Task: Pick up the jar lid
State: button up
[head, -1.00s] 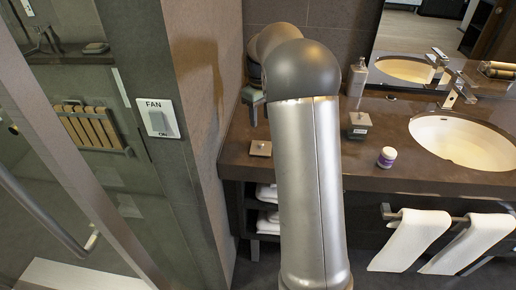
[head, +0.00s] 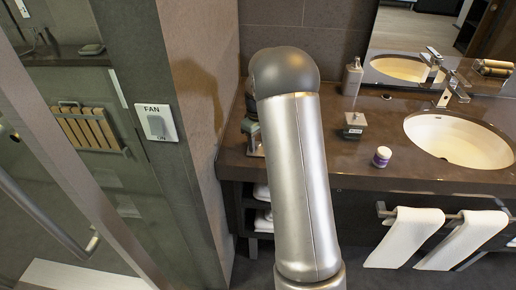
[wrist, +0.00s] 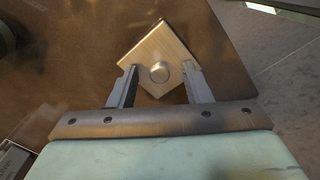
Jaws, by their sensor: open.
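The jar lid (wrist: 172,50) is a square, pale tan plate with a round metallic knob (wrist: 160,72) at its middle. It lies on the brown counter, turned like a diamond in the wrist view. My gripper (wrist: 161,78) is open, with one finger on each side of the lid's near corner and the knob between the fingertips. I cannot tell whether the fingers touch the lid. In the head view my arm covers most of the gripper and lid area. A small square jar (head: 354,131) with a label stands on the counter right of my arm.
A white jar with a purple band (head: 381,157) stands near the counter's front edge. A soap bottle (head: 352,78), sink (head: 460,140) and faucet (head: 452,92) are farther back or right. A wall (head: 200,110) closes the left side. Towels (head: 403,237) hang below.

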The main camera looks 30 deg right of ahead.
grip_shut()
jog(key=shift+r, duration=0.15)
